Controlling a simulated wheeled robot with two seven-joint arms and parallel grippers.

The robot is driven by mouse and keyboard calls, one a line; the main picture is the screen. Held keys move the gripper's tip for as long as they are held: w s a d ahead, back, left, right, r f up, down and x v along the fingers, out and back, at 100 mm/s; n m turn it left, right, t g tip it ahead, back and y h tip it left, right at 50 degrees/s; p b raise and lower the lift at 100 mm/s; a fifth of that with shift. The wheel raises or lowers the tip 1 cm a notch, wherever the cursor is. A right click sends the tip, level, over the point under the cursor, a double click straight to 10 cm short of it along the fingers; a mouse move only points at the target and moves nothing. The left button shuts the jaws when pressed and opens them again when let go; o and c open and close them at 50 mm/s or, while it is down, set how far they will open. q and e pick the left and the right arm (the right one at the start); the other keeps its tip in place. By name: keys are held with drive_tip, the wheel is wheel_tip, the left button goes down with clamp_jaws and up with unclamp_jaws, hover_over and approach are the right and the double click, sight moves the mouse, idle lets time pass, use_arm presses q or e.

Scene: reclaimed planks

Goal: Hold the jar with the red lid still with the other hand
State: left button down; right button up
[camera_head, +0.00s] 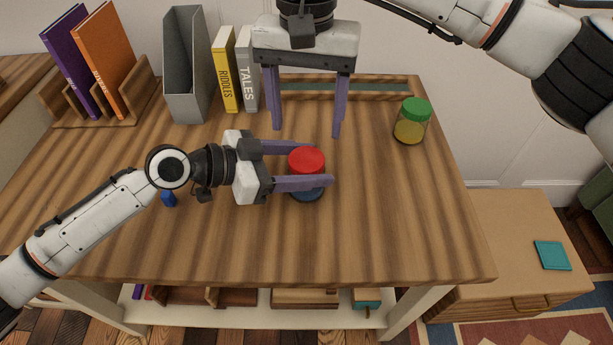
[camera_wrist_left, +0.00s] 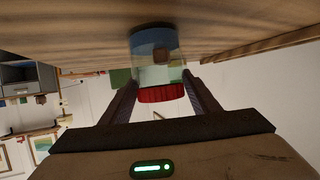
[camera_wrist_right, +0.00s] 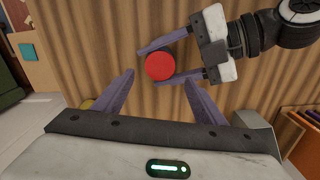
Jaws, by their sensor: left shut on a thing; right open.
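The jar with the red lid (camera_head: 306,160) stands upright on the wooden table. My left gripper (camera_head: 318,165) is shut on it from the left, with one finger on each side just below the lid. In the left wrist view the jar (camera_wrist_left: 158,55) is clear, bluish glass with a small brown thing inside, between the fingers. My right gripper (camera_head: 305,132) points down, open and empty, above and behind the jar. In the right wrist view the red lid (camera_wrist_right: 160,66) lies ahead of my open right fingers (camera_wrist_right: 158,78).
A jar with a green lid (camera_head: 411,121) stands at the table's right. A grey file holder (camera_head: 187,65), a yellow book (camera_head: 226,70) and a grey book (camera_head: 246,70) stand at the back. A small blue thing (camera_head: 168,199) lies near my left arm. The table front (camera_head: 400,240) is clear.

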sight(306, 158)
drive_tip(key=shift+n, duration=1.2)
drive_tip(key=shift+f, duration=0.15)
drive_tip(key=shift+f, duration=3.9)
drive_tip(key=c, duration=0.9)
drive_tip(key=o, duration=1)
drive_tip(key=shift+r, duration=0.15)
drive_tip(key=shift+r, duration=2.15)
